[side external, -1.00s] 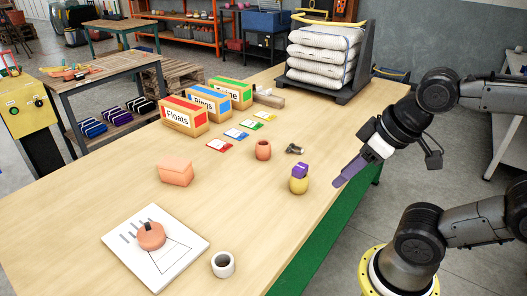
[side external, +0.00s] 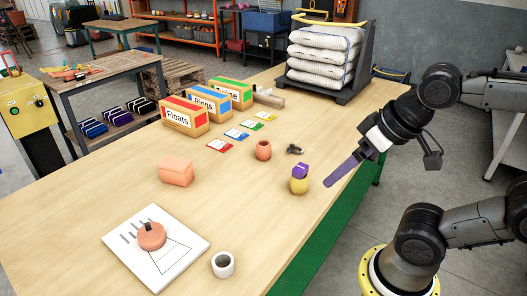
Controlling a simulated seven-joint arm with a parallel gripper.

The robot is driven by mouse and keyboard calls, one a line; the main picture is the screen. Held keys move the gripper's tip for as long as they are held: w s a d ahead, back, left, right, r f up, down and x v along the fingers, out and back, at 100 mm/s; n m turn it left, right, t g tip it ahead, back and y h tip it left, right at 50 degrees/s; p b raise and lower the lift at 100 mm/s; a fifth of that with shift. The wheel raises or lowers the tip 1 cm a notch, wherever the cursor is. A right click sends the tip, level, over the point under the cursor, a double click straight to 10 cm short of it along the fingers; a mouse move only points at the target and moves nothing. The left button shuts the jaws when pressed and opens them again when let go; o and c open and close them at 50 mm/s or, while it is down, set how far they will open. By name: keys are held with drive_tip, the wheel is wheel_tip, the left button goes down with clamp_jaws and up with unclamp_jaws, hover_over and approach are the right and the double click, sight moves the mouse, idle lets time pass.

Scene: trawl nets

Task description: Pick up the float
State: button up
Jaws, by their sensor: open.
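No loose object is plainly marked as the float. The candidates are a small yellow rounded body with a purple block on top (side external: 300,180), an orange round pot-like piece (side external: 263,150) behind it, an orange block-like piece (side external: 176,171) to the left, and an orange disc with a dark knob (side external: 151,236) on a white board. My gripper (side external: 327,184) has long purple fingers. It is open and empty, above the table's right edge, just right of the yellow piece and apart from it. The gap between the fingers is hard to see from this side.
A box labelled Floats (side external: 184,117) stands with two other labelled boxes at the back left. Coloured cards (side external: 219,145) and a dark metal fitting (side external: 295,149) lie nearby.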

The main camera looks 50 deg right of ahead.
drive_tip(key=w+d+r+m+h, duration=0.1)
drive_tip(key=w+d+r+m, duration=0.1)
drive_tip(key=w+r+m, duration=0.4)
drive_tip(key=w+d+r+m+h, duration=0.1)
drive_tip(key=w+d+r, duration=0.25)
drive_tip(key=w, duration=0.45)
drive_tip(key=m+g+h, duration=0.2)
drive_tip(key=m+g, duration=0.1)
drive_tip(key=m, duration=0.3)
hover_over(263, 148)
drive_tip(key=s+a, duration=0.1)
drive_tip(key=a, duration=0.5)
wheel_tip(263, 148, down, 13)
drive_tip(key=shift+g, duration=0.9)
drive_tip(key=x, duration=1.7)
drive_tip(key=shift+f, duration=0.4)
drive_tip(key=shift+w+x, duration=0.2)
drive_tip(key=shift+x, duration=2.8)
drive_tip(key=c, duration=1.3)
